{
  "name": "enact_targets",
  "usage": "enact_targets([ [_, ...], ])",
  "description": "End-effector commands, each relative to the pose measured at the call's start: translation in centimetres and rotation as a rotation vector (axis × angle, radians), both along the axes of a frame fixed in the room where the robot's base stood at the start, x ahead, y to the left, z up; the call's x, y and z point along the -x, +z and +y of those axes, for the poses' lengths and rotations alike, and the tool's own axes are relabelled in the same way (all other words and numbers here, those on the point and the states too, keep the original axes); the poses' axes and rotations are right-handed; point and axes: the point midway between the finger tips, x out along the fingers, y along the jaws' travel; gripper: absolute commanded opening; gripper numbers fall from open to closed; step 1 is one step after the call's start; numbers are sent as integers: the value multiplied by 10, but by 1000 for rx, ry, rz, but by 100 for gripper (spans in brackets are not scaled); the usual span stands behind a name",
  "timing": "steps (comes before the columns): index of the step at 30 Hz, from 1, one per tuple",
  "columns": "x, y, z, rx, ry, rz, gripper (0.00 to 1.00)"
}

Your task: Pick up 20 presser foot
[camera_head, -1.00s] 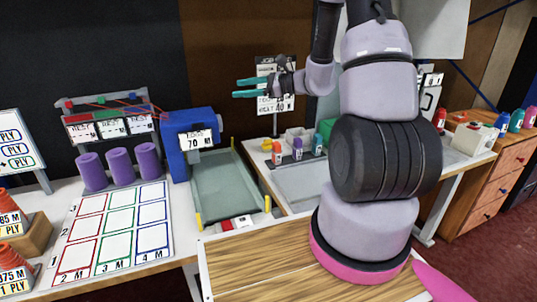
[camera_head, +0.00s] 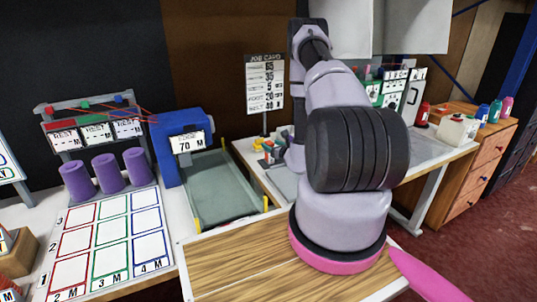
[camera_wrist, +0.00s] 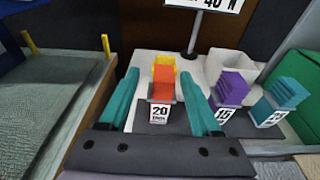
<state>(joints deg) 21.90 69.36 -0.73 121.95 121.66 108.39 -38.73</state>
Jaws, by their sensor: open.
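The 20 presser foot (camera_wrist: 162,88) is an orange stepped block with a white "20" label, standing upright on a dark mat in the wrist view. A yellow piece (camera_wrist: 164,62) shows right behind it. My gripper (camera_wrist: 158,76) is open, with one teal finger on each side of the orange block. Gaps show between the fingers and the block; I cannot tell how far it is in depth. In the head view my arm mostly hides the gripper and the feet.
A purple foot labelled 15 (camera_wrist: 230,88) stands just right of the right finger, with a teal foot (camera_wrist: 284,93) beyond it. A white box (camera_wrist: 222,64) and the job card (camera_head: 265,84) on its post stand behind. A green-bedded tray (camera_head: 217,190) lies left.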

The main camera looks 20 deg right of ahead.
Motion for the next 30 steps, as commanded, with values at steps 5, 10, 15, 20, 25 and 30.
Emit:
enact_targets([
  [5, -16, -4, 1, 0, 2, 1, 65],
  [10, -34, -10, -2, 1, 2, -1, 65],
  [15, -57, -17, -4, 0, 4, 0, 65],
  [20, -66, -20, -4, 0, 2, 2, 65],
  [25, -66, -19, -4, -1, 3, 2, 65],
  [30, -66, -19, -4, -1, 3, 1, 4],
])
